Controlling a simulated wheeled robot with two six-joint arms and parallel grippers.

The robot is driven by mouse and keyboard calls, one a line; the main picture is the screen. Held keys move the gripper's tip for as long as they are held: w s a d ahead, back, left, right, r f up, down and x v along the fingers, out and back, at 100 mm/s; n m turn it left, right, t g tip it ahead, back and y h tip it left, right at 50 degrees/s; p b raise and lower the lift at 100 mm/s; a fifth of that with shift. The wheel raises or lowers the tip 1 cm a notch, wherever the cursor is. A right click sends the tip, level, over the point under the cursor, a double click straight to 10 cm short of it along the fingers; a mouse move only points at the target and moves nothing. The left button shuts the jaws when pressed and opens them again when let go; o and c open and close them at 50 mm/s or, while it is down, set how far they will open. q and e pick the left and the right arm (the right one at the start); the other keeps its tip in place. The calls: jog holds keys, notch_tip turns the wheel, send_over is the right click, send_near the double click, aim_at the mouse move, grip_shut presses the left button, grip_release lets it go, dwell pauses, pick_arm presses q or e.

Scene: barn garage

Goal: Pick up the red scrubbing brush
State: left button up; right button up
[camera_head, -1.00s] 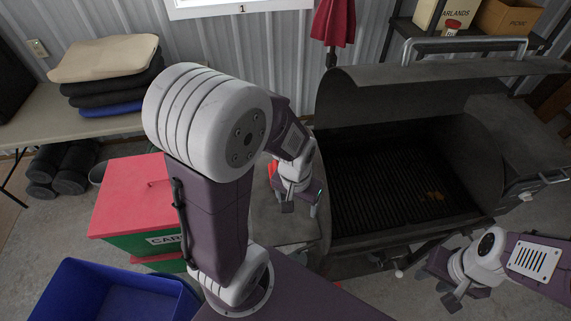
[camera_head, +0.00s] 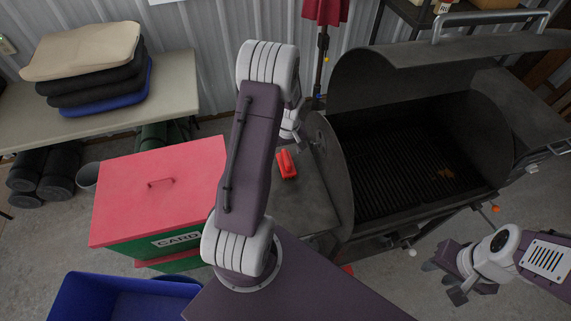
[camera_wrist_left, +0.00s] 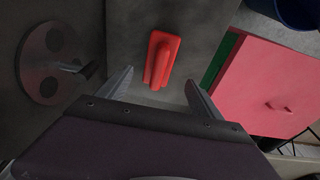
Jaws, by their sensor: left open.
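The red scrubbing brush (camera_head: 287,165) lies on the grey side shelf (camera_head: 312,205) left of the grill. In the left wrist view the brush (camera_wrist_left: 161,59) lies ahead of my left gripper (camera_wrist_left: 158,84), roughly centred between its two spread fingers and not touched by them. My left gripper is open and empty; in the head view it is mostly hidden behind my left arm. My right gripper (camera_head: 449,276) hangs at the lower right, in front of the grill and far from the brush; its fingers look spread with nothing between them.
The open black grill (camera_head: 345,180) stands right of the shelf. A red-lidded green box (camera_head: 125,205) and a blue bin (camera_head: 70,295) are on the left. A table (camera_head: 30,122) with stacked cushions (camera_head: 85,50) stands behind them. A closed red umbrella (camera_head: 325,12) stands at the back.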

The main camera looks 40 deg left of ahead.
aim_at(286, 157)
pick_arm(q)
notch_tip(286, 157, down, 2)
jog(key=shift+w+d+f, duration=0.1)
jog(key=shift+d+f, duration=0.05)
jog(key=shift+f, duration=0.1)
jog(key=shift+w+f, duration=0.1)
jog(key=shift+f, duration=0.35)
jog(key=f, duration=0.1)
jog(key=f+p, duration=0.1)
jog(key=f, duration=0.1)
jog(key=a+f, duration=0.1)
jog(key=f, duration=0.1)
jog(key=shift+w, duration=0.3)
jog(key=c, duration=1.6)
jog(key=shift+r, duration=0.1)
notch_tip(286, 157, up, 10)
jog(key=shift+f, duration=0.1)
